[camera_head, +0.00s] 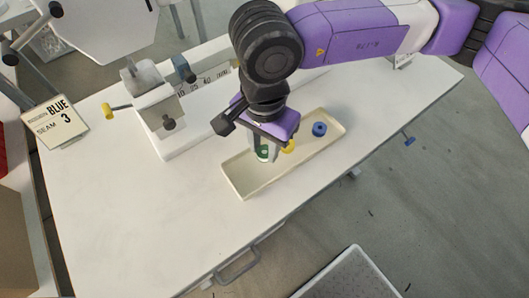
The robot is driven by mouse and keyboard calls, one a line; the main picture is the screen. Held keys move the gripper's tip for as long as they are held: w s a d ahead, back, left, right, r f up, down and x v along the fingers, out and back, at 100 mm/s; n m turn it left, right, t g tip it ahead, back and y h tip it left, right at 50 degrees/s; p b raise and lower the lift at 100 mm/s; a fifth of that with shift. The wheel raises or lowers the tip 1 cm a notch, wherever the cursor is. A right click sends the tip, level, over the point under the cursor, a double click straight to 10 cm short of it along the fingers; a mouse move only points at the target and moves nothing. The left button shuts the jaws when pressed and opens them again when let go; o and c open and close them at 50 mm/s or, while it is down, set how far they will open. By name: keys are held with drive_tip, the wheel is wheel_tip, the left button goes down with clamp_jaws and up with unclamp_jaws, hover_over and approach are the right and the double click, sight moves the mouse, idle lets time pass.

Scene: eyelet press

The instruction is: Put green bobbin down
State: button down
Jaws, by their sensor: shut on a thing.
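The green bobbin (264,153) is small and partly hidden by my fingers. My gripper (262,154) points down and is shut on it, over the left half of a cream tray (246,190). I cannot tell whether the bobbin touches the tray floor. A yellow bobbin (288,147) is just right of my gripper, partly hidden by it. A blue bobbin (319,129) stands in the right part of the tray.
The white table (130,225) is clear at the front left. Behind the tray is a press with a numbered scale (205,84). A sign reading BLUE, SEAM 3 (56,121) stands at the left edge. A grey platform (350,278) is on the floor in front.

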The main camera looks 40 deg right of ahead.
sight(265, 164)
drive_tip(key=shift+f, duration=1.8)
drive_tip(key=shift+f+b, duration=0.15)
drive_tip(key=shift+b, duration=0.15)
drive_tip(key=c, duration=1.1)
unclamp_jaws()
wheel_tip(265, 164, up, 12)
drive_tip(key=shift+r+p, duration=0.2)
drive_tip(key=shift+p, duration=0.35)
drive_tip(key=shift+a, duration=0.1)
